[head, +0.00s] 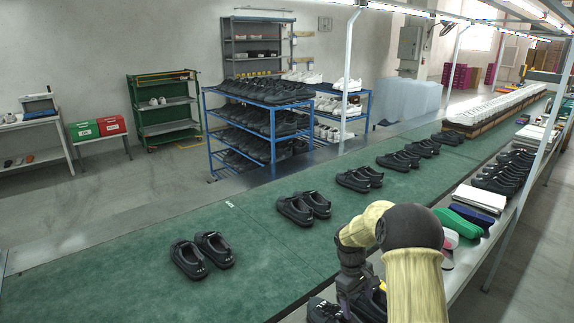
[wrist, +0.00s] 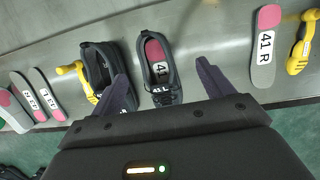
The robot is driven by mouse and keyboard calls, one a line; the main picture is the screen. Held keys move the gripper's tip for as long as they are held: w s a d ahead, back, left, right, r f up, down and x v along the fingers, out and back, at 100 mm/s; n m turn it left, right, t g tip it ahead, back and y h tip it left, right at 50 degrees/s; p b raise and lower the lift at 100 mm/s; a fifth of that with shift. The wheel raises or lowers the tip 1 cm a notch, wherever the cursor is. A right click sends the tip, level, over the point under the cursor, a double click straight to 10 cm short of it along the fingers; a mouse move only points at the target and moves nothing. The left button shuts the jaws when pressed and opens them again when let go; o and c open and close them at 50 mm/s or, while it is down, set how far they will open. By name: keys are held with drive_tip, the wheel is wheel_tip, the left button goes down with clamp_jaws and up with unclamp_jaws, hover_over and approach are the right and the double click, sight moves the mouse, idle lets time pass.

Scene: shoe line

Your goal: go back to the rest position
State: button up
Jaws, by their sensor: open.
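My gripper (wrist: 160,68) is open, with its two dark fingers spread apart in the wrist view. A black shoe (wrist: 158,92) with a pink patch and a "41 L" label lies in the space ahead between the fingers; I cannot tell how far below them it is. A second black shoe (wrist: 95,62) lies beside it, partly behind the left finger. In the head view my arm reaches down at the lower right, over the near edge of the line. The fingertips are hidden there, and dark shoes (head: 322,311) show beside the wrist.
In the wrist view, grey insoles with pink patches (wrist: 13,108) lie at left, and a "41 R" insole (wrist: 264,48) and a yellow tool (wrist: 301,52) at right. Pairs of black shoes (head: 296,211) stand along the green belt (head: 130,290). A blue shoe rack (head: 207,130) stands behind.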

drive_tip(key=s+a+r+m+t, duration=0.1)
drive_tip(key=s+a+r+m, duration=0.1)
drive_tip(key=s+r, duration=0.2)
drive_tip(key=s+a+r+m+t+y, duration=0.1)
drive_tip(key=s+a+r+m+t, duration=0.1)
drive_tip(key=s, duration=0.9)
drive_tip(key=s+a+r+m+t+y, duration=0.1)
drive_tip(key=s+a+r+m, duration=0.1)
drive_tip(key=s+r, duration=0.3)
drive_tip(key=s+m, duration=0.1)
drive_tip(key=s, duration=0.2)
drive_tip(key=shift+r+m+t, duration=0.3)
drive_tip(key=shift+s, duration=0.1)
idle(0.5)
